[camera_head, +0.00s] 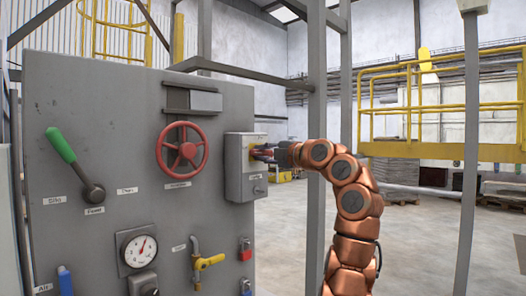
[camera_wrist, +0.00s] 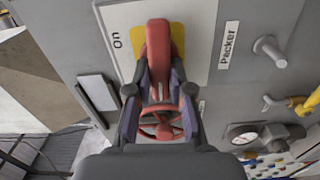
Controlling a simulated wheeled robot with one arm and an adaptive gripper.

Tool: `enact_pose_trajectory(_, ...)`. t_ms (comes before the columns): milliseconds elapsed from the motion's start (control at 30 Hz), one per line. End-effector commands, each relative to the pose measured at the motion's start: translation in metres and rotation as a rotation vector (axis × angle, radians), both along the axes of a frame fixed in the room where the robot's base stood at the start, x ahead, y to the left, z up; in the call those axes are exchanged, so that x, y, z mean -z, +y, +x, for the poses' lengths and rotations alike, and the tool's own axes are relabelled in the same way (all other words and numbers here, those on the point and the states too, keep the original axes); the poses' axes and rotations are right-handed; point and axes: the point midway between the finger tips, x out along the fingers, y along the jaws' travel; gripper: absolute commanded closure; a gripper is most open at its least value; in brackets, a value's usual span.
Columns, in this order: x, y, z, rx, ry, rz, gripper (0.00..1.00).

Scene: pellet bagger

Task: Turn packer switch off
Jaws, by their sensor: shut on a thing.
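The packer switch has a red handle (camera_wrist: 159,42) on a yellow plate (camera_wrist: 178,37), mounted on a grey box. An "On" label is left of the handle and a "Packer" label right of it in the wrist view. In the head view the switch box (camera_head: 240,185) is on the right edge of the grey panel. My gripper (camera_wrist: 158,88) is shut on the red handle, one dark finger on each side. In the head view my gripper (camera_head: 271,154) reaches the box from the right and hides most of the handle.
The grey panel (camera_head: 105,110) carries a red handwheel (camera_head: 182,149), a green-handled lever (camera_head: 62,146), a gauge (camera_head: 139,251) and a yellow valve handle (camera_head: 209,261). A grey post (camera_head: 317,110) stands behind my arm. Open floor lies to the right.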

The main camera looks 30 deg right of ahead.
Motion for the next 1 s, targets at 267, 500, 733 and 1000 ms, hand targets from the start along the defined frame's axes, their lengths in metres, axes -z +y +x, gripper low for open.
enact_pose_trajectory(267,0.0013,0.0001,0.0009,0.000,-0.015,-0.072,1.00)
enact_pose_trajectory(500,0.0013,0.0001,0.0007,0.000,-0.018,-0.084,1.00)
enact_pose_trajectory(733,0.0011,0.0001,0.0007,0.000,-0.018,-0.083,1.00)
enact_pose_trajectory(1000,0.0009,0.0002,0.0005,0.000,-0.019,-0.083,0.54)
